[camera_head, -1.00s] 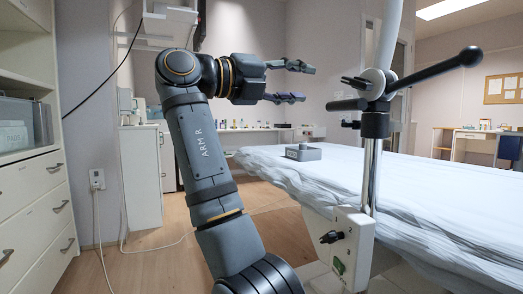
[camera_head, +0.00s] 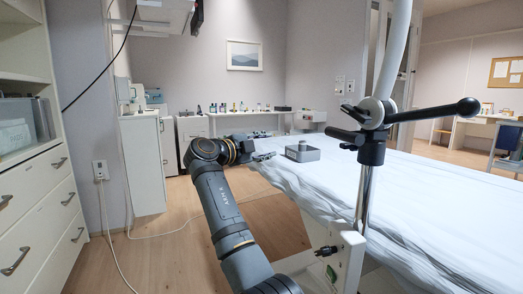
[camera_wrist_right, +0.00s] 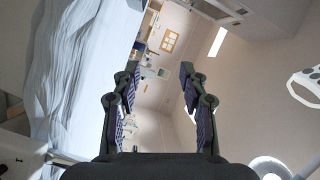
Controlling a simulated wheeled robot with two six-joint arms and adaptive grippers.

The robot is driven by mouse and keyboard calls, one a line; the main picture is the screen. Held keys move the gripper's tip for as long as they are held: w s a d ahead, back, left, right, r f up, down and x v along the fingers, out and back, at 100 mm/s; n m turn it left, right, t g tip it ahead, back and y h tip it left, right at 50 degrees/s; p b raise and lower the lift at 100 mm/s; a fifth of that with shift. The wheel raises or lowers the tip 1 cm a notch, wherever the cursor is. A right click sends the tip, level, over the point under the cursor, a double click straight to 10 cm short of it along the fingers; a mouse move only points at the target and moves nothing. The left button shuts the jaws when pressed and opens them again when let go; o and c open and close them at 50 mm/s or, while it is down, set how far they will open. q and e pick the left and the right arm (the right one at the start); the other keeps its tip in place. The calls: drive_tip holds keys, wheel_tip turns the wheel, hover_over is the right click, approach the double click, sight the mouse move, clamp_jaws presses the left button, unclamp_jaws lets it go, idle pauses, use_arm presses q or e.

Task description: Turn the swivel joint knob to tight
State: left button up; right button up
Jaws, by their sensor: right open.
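The swivel joint (camera_head: 374,115) is a black and silver clamp on an upright metal pole (camera_head: 363,195) beside the bed. A long black lever (camera_head: 435,111) points right from it. Small black knobs (camera_head: 345,135) stick out on its left side; I cannot tell their setting. My right gripper (camera_head: 264,156) is well left of the joint and lower in the picture, by the bed's edge, touching no knob. In the right wrist view its two fingers (camera_wrist_right: 158,82) are apart with nothing between them. My left gripper is out of view.
The bed with a pale blue sheet (camera_head: 430,185) fills the right side. A grey box (camera_head: 303,152) sits on it near my right gripper. A white panel (camera_head: 345,258) with a black knob is low by the pole.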

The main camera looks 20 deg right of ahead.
drive_tip(key=w+f+n+y+p, duration=0.1)
drive_tip(key=w+f+n+p, duration=0.1)
drive_tip(key=f, duration=0.3)
drive_tip(key=shift+w+n+t, duration=0.4)
drive_tip(key=shift+w+n, duration=0.25)
drive_tip(key=shift+n, duration=0.15)
drive_tip(key=shift+f, duration=0.1)
